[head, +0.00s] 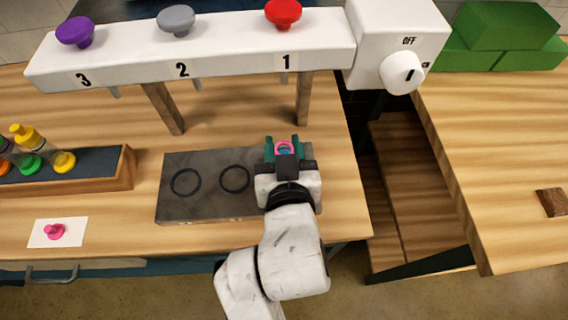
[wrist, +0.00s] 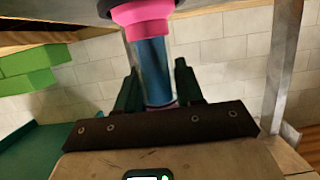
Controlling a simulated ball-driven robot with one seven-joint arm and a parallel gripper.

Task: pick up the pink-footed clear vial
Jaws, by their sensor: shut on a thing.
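The clear vial shows in the wrist view as a bluish see-through tube (wrist: 152,70) with a wide pink foot (wrist: 142,18) at the picture's top. A pink rim shows at its other end. In the head view its pink ring (head: 283,146) sits between my teal fingertips. My gripper (head: 284,150) is shut on the vial, with one finger on each side, over the right end of the grey plate. It also shows in the wrist view (wrist: 158,95). A dark edge lies by the foot; I cannot tell whether the foot rests on anything.
The grey plate (head: 208,206) has two bare black rings. A white dispenser bar (head: 225,55) with purple, grey and red knobs stands behind.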

